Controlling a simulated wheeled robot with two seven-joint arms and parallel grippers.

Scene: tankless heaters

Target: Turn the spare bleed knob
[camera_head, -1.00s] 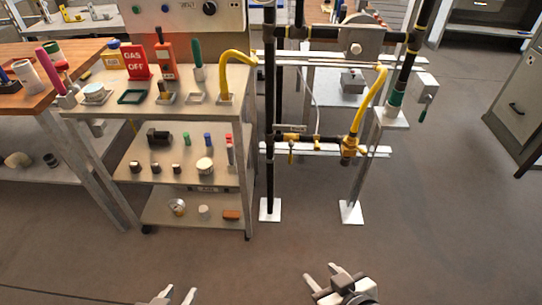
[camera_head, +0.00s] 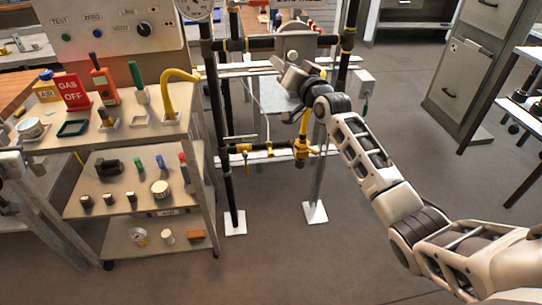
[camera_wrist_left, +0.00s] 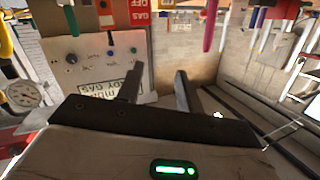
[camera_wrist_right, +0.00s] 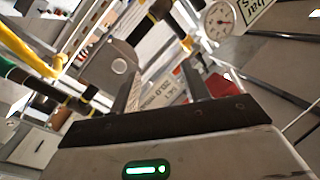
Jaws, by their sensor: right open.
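A small round pale knob (camera_head: 293,54) sits on a grey plate in the pipe frame; I take it for the bleed knob, but no label confirms this.
A cart (camera_head: 165,141) with several tools stands at left. A control panel with a black knob (camera_head: 144,30) is behind it. A grey cabinet (camera_head: 455,85) stands at right; floor between is clear.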

